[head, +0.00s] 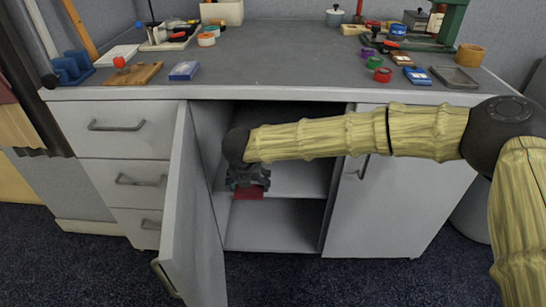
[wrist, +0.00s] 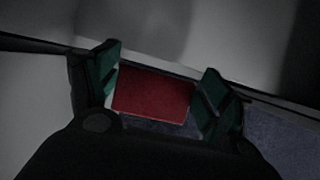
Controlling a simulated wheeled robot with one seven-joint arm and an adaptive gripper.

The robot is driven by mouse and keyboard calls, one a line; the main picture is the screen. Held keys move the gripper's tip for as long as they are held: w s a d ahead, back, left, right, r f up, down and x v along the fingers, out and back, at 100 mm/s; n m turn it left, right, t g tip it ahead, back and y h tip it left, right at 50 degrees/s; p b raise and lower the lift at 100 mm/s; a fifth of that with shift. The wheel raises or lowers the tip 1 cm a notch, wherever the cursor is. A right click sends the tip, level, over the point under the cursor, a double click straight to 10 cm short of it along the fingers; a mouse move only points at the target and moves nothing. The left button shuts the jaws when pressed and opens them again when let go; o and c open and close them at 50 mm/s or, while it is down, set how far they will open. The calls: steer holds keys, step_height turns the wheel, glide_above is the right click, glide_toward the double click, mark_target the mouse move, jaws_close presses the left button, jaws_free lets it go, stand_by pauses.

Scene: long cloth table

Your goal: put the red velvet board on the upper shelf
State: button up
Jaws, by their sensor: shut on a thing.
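The red velvet board (head: 249,193) is a flat dark red piece at the tips of my gripper (head: 248,182), in front of the open cupboard compartment. The wrist view shows the board (wrist: 153,96) between the two green-edged fingers of my gripper (wrist: 160,92), which are shut on it. The upper shelf (head: 298,181) runs across the middle of the compartment, and the board shows near its front edge at the left. I cannot tell whether the board touches the shelf. My arm hides the upper part of the compartment.
The cupboard door (head: 190,215) stands open on the left, close to my gripper. A closed door (head: 385,205) is at the right and drawers (head: 122,172) are at the left. The lower compartment floor (head: 270,228) looks empty. The worktop (head: 280,65) holds many small items.

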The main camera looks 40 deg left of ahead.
steer(key=b, duration=0.6)
glide_above(271, 166)
steer(key=s+d, duration=0.1)
steer(key=shift+f, duration=0.8)
step_height(271, 166, down, 3)
steer(key=b, duration=0.3)
steer(key=shift+s+f, duration=0.1)
steer(key=shift+f, duration=0.1)
steer(key=o, duration=1)
steer(key=p+v, duration=0.3)
steer(key=v, duration=0.2)
steer(key=shift+d+r, duration=0.1)
steer(key=shift+r, duration=0.25)
steer(key=s+d+p, duration=0.1)
steer(key=s+d, duration=0.1)
steer(key=s, duration=0.1)
steer(key=s+d+p, duration=0.2)
steer(key=s+d, duration=0.1)
steer(key=s+d+p, duration=0.2)
steer(key=s, duration=0.1)
steer(key=shift+s+d+f, duration=0.1)
steer(key=shift+d+f, duration=0.2)
steer(key=shift+d, duration=0.1)
